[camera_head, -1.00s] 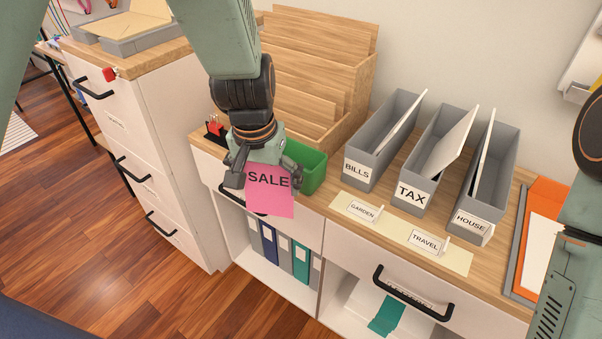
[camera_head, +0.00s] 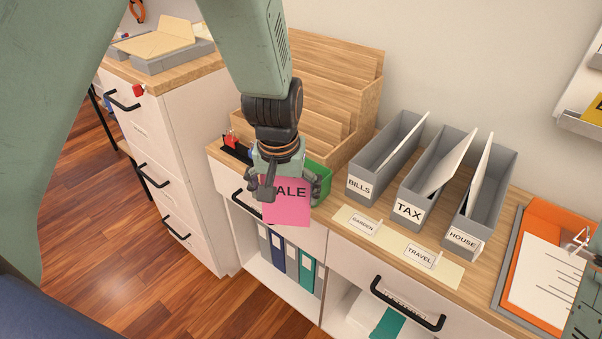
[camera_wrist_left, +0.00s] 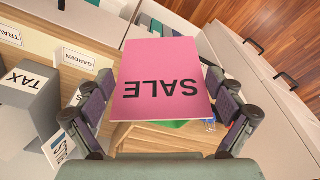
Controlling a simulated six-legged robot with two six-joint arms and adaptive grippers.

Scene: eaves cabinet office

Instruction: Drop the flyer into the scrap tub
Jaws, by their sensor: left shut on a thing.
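The flyer (camera_head: 288,207) is a pink sheet marked SALE. My left gripper (camera_head: 266,184) is shut on it and holds it hanging in front of the scrap tub. The flyer also fills the middle of the left wrist view (camera_wrist_left: 163,82), between the two fingers. The scrap tub (camera_head: 318,181) is a green box on the wooden counter, just behind and right of the gripper. The gripper and flyer hide much of it, and in the wrist view only a green sliver shows below the flyer. My right gripper (camera_head: 583,240) shows only in part at the right edge; its jaws are unclear.
A wooden tiered sorter (camera_head: 335,85) stands behind the tub. Grey file boxes marked BILLS, TAX (camera_head: 425,190) and HOUSE stand to the right. Cards lie on a pale strip (camera_head: 388,240) at the front. A white drawer cabinet (camera_head: 165,150) stands left. An orange folder (camera_head: 545,260) lies far right.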

